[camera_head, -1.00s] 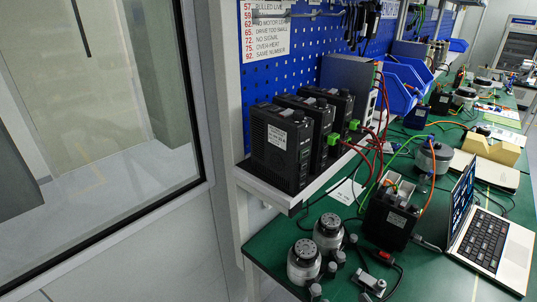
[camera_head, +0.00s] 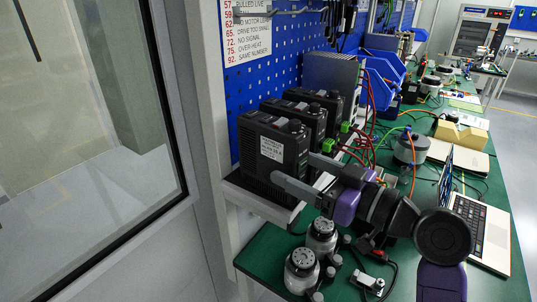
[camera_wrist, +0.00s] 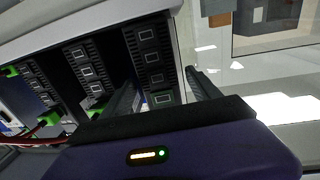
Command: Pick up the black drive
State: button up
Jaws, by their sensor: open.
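Three black drives stand upright in a row on a light shelf (camera_head: 232,183). The nearest drive (camera_head: 262,147) has a white label; the middle drive (camera_head: 296,112) and far drive (camera_head: 322,97) are behind it. My gripper (camera_head: 293,168) is open at the front of the nearest drive, its fingers pointing at it. In the wrist view, the nearest drive (camera_wrist: 153,50) lies between the two fingers (camera_wrist: 162,82). The left finger overlaps its edge by the middle drive; the right finger is just past its other side. I cannot tell whether they touch it.
Metal round motors (camera_head: 302,270) stand on the green table (camera_head: 262,247) below my arm. A laptop (camera_head: 480,225) is open at right. Red wires and green connectors (camera_head: 345,127) lie beside the drives. A window frame (camera_head: 172,120) is at left. My arm hides part of the table.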

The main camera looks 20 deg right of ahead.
aim_at(272, 156)
jog(key=p+x, duration=0.2)
jog(key=x, duration=0.4)
jog(key=shift+w+a, duration=0.15)
jog(key=shift+w, duration=0.1)
grip_shut()
jog(key=shift+r, duration=0.15)
